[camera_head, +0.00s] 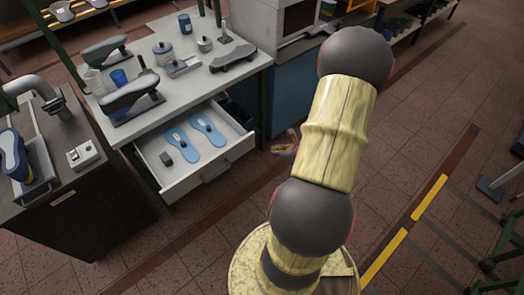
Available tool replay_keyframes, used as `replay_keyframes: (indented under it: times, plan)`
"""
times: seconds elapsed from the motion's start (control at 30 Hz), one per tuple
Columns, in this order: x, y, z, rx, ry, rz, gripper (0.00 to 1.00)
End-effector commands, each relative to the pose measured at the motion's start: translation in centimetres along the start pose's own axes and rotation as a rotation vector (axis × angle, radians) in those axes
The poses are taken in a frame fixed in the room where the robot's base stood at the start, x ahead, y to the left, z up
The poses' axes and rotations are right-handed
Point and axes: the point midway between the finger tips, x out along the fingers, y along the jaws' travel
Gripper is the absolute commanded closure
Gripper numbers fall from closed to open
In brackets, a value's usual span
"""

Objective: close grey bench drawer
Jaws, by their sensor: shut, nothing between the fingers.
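The grey bench drawer (233,160) is pulled out from under the light grey bench top, left of my arm. Its front faces down and right and carries a bar handle (215,173). Inside lie two blue insole-shaped pieces (182,145) and a small dark block (166,159). My gripper (282,148) shows only in small part, past the left edge of my arm. It appears shut and empty, right of the drawer front and apart from it. My arm hides the rest of it.
The bench top (190,88) holds shoe lasts, a blue mug (119,77) and metal pots. A dark cabinet (75,205) stands at left, close to the drawer's side. The tiled floor in front of the drawer is clear. A blue cabinet (290,90) stands behind my arm.

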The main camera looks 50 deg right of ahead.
Motion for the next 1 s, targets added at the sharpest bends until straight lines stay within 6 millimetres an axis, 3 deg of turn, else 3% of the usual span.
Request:
replay_keyframes:
  times: [0.17,0.6,1.0]
  plan:
    - [2.3,0.2,-0.1,-0.001,0.000,0.005,1.00]
    - [10.5,0.2,0.3,-0.006,-0.001,0.005,1.00]
    - [12.6,0.2,2.8,-0.003,0.000,0.003,1.00]
